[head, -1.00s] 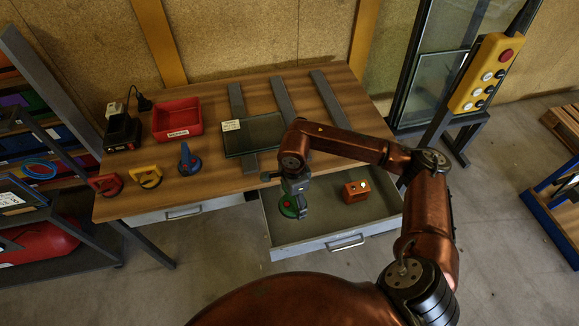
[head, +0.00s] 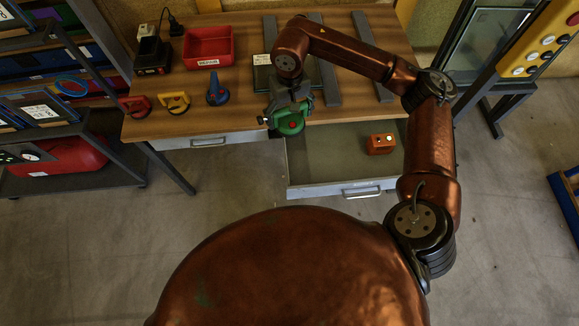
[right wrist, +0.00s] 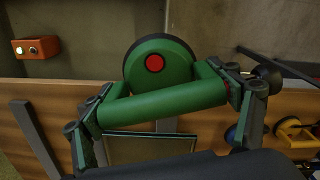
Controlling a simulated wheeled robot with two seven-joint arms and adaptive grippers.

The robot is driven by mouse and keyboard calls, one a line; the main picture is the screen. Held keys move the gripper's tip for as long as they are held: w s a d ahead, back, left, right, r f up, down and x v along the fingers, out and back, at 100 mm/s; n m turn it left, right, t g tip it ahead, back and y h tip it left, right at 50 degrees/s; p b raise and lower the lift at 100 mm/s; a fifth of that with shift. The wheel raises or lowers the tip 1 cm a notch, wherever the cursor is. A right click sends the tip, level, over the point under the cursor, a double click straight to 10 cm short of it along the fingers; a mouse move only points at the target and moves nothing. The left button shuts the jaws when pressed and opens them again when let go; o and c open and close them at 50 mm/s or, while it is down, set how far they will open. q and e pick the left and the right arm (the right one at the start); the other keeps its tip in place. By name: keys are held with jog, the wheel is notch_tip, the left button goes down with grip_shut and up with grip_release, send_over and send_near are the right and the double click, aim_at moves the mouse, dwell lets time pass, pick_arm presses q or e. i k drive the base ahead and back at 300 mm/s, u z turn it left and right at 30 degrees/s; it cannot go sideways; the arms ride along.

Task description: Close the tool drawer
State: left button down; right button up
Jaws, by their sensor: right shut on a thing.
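The tool drawer (head: 310,176) stands pulled out below the right part of the workbench, with a metal handle (head: 361,191) on its front. An orange box with small round buttons (head: 380,144) lies inside it. My right gripper (head: 290,106) is shut on a green suction lifter (head: 290,122) and holds it near the bench's front edge, above the drawer's back left. In the right wrist view the fingers clasp both ends of the green handle (right wrist: 160,103), with the round pad and red button behind it. My left gripper is not in view.
Red, yellow and blue suction lifters stand along the bench front, the blue one (head: 217,93) nearest my gripper. A red bin (head: 208,47), a dark glass pane (head: 262,78) and grey strips lie on the bench (head: 240,119). A second drawer (head: 209,141) at left is shut.

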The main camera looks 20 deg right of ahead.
aim_at(333, 158)
jog(key=u, duration=1.15)
jog(key=k, duration=1.15)
jog(key=z, duration=1.1)
